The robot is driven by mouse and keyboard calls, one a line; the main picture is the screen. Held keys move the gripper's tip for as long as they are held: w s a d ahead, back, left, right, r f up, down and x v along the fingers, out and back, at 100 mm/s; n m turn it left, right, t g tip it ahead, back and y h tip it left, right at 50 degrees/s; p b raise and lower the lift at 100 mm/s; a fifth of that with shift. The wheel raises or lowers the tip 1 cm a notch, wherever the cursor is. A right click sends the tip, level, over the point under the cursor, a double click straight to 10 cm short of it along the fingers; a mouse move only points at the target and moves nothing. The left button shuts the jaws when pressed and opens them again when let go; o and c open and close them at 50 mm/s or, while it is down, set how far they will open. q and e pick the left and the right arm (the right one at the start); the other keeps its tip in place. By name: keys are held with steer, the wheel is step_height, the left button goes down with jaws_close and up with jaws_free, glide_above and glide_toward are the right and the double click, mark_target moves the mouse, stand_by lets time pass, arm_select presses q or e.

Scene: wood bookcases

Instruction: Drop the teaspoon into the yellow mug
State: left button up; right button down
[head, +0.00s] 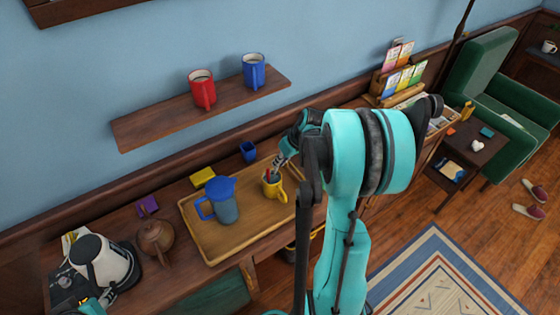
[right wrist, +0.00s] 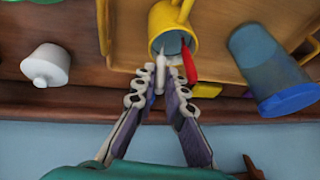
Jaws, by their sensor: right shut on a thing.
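The yellow mug (head: 279,193) stands upright on the wooden tray, and it also shows in the right wrist view (right wrist: 165,14). My right gripper (head: 280,163) is just above the mug's mouth. In the right wrist view its fingertips (right wrist: 158,78) are closed on a thin pale piece, the teaspoon (right wrist: 160,60), which points into the mug opening. Most of the spoon is hidden by the fingers and mug. A red thing (right wrist: 189,62) sticks out of the mug beside the spoon. A teal part of my left arm shows at the bottom left; its fingers are unclear.
The tray (head: 247,243) also holds a blue jug (head: 226,207) left of the mug. A kettle (head: 100,262) and a brown teapot (head: 155,238) stand farther left. A small blue cup (head: 248,151) is behind the tray. A shelf (head: 150,127) with red and blue mugs hangs above.

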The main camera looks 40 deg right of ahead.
steer(key=c, duration=1.5)
jaws_free()
steer(key=v, duration=1.2)
steer(key=s+a+f+t+b, duration=0.1)
steer(key=s+a+f+b, duration=0.1)
steer(key=a, duration=0.6)
steer(key=s+a+f+h+b, duration=0.1)
steer(key=s+a+f+b, duration=0.1)
steer(key=a, duration=0.7)
steer(key=s+a+f+n+t+b, duration=0.1)
steer(key=s+a+f, duration=0.1)
steer(key=a, duration=0.7)
steer(key=shift+s+t+h+b, duration=0.3)
steer(key=shift+s+b, duration=0.1)
steer(key=shift+s, duration=0.3)
